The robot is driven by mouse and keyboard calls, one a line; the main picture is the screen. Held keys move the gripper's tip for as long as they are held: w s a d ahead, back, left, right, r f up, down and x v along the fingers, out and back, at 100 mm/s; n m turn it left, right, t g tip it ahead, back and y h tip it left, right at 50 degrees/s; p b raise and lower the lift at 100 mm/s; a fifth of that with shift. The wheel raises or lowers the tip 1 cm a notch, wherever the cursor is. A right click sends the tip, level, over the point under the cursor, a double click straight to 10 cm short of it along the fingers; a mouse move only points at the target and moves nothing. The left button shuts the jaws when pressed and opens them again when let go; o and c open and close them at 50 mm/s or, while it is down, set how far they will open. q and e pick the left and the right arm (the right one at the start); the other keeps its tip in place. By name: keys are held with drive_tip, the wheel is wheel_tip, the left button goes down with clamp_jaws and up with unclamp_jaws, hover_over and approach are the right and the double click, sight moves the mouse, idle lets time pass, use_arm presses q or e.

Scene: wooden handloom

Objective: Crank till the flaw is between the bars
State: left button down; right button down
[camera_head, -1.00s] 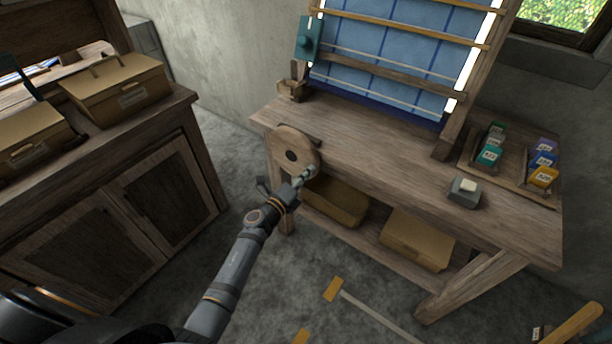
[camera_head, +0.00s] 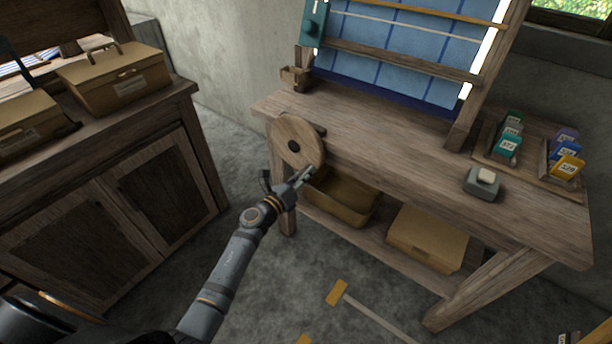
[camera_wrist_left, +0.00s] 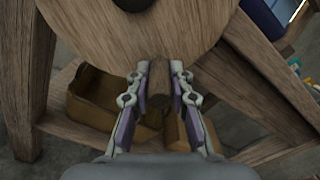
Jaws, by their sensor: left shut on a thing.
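The round wooden crank wheel (camera_head: 296,136) is mounted on the left front of the loom table, with a dark hub at its middle. My left gripper (camera_head: 305,176) is at the wheel's lower right rim. In the left wrist view my gripper (camera_wrist_left: 160,88) is shut on the wooden crank handle (camera_wrist_left: 159,84), one finger on each side. The blue cloth (camera_head: 391,57) stands on the loom frame between wooden bars, including a lower bar (camera_head: 400,62) and an upper orange bar (camera_head: 430,14). I cannot make out a flaw in the cloth. My right gripper is not in view.
A wooden cabinet (camera_head: 110,205) with boxes stands at left. Grey floor lies between them.

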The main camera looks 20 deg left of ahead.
use_arm(q)
drive_tip(key=shift+f, duration=0.1)
idle(0.3)
drive_tip(key=c, duration=1.2)
unclamp_jaws()
drive_tip(key=v, duration=1.2)
drive_tip(key=shift+a, duration=0.1)
